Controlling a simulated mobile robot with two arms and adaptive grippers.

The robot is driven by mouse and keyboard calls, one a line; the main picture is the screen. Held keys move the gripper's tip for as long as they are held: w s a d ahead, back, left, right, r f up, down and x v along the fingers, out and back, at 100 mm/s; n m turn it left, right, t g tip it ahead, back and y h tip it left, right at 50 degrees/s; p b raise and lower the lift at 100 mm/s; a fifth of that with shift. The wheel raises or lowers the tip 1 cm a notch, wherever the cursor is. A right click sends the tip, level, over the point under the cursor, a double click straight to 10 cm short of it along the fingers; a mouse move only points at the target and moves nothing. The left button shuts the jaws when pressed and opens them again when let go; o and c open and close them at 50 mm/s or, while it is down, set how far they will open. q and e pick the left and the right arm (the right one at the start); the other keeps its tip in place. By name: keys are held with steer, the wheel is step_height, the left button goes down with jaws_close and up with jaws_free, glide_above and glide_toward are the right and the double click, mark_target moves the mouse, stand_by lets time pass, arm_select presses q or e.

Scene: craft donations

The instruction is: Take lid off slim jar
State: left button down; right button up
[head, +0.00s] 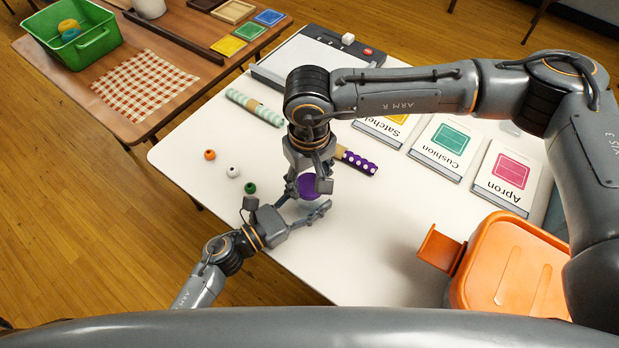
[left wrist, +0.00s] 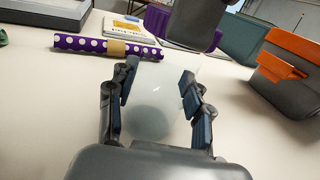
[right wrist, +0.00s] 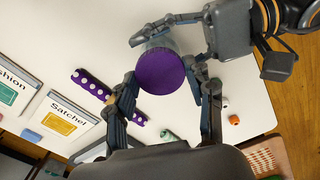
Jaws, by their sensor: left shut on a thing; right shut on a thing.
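The slim jar (left wrist: 158,112) is pale and translucent, standing between the fingers of my left gripper (left wrist: 158,76), which is shut on it. In the head view my left gripper (head: 311,212) reaches in low from the left, and the jar is mostly hidden. The round purple lid (right wrist: 160,71) lies between the fingers of my right gripper (right wrist: 160,78), which is shut on it from above. The lid also shows in the head view (head: 307,187) and, ribbed, above the jar in the left wrist view (left wrist: 172,28).
A purple dotted roll (head: 358,162) and a mint roll (head: 254,107) lie behind. Orange (head: 210,155), white (head: 233,171) and green (head: 250,188) beads lie left. An orange container (head: 512,270) and cards (head: 505,178) are right. The white table's front middle is clear.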

mark_target(309, 184)
steer(key=shift+r, duration=0.1)
steer(key=shift+r, duration=1.95)
arm_select(q)
steer(key=shift+c, duration=2.4)
jaws_free()
steer(key=shift+s+a, duration=0.1)
steer(key=v, duration=1.1)
steer(key=shift+s+a, duration=0.2)
steer(key=shift+a, duration=0.15)
